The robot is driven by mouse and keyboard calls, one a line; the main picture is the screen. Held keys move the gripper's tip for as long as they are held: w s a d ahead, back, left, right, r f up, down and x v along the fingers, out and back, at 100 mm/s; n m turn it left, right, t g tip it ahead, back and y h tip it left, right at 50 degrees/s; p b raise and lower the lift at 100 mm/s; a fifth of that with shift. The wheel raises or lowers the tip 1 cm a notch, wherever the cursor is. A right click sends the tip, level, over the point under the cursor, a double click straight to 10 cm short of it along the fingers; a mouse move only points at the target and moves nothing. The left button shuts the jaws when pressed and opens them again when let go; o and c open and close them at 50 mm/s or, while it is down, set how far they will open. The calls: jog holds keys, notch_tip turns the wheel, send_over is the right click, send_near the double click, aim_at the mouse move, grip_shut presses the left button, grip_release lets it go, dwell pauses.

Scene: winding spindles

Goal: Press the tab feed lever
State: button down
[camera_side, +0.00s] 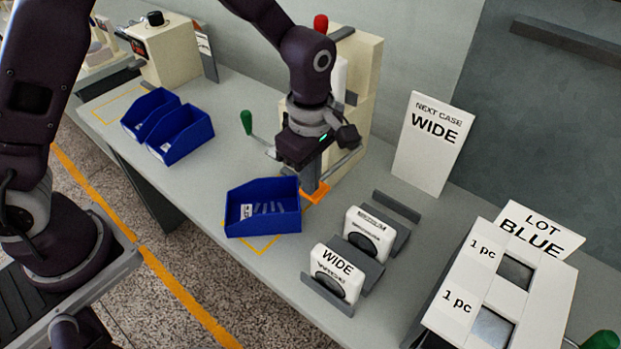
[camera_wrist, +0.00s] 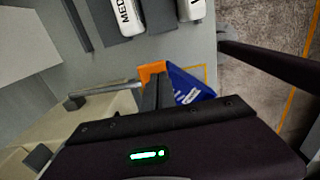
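An orange flat piece (camera_side: 316,193), which looks like the tab feed lever's pad, sticks out low at the front of the cream machine (camera_side: 358,90). It also shows in the wrist view (camera_wrist: 151,69). My gripper (camera_side: 309,186) points down at it, with fingertips at or just above its surface; I cannot tell whether they touch. In the wrist view the fingers (camera_wrist: 158,90) lie close together with nothing visible between them. They hide part of the orange piece.
A blue bin (camera_side: 262,222) holding small pieces stands just left of my gripper. Two more blue bins (camera_side: 181,136) stand farther left. A green-knobbed handle (camera_side: 246,122) and metal rods flank my gripper. Cases marked WIDE (camera_side: 337,262) and MEDIUM (camera_side: 369,226) sit in grey racks.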

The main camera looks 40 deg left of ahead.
notch_tip(320, 180, up, 14)
jog(key=s, duration=0.2)
dwell(0.7)
jog(key=s+a+r+m+t+h, duration=0.1)
jog(key=s+a+r+m+t, duration=0.1)
jog(key=s+a+r+m, duration=0.4)
jog(key=s+a+m+t+y, duration=0.1)
jog(key=s+a+m+t, duration=0.2)
jog(key=s+m, duration=0.9)
jog(key=a, duration=0.3)
jog(key=shift+s+a+f+t, duration=0.25)
jog(key=shift+s+a+t, duration=0.05)
jog(key=shift+s+a, duration=0.1)
jog(key=shift+w, duration=0.1)
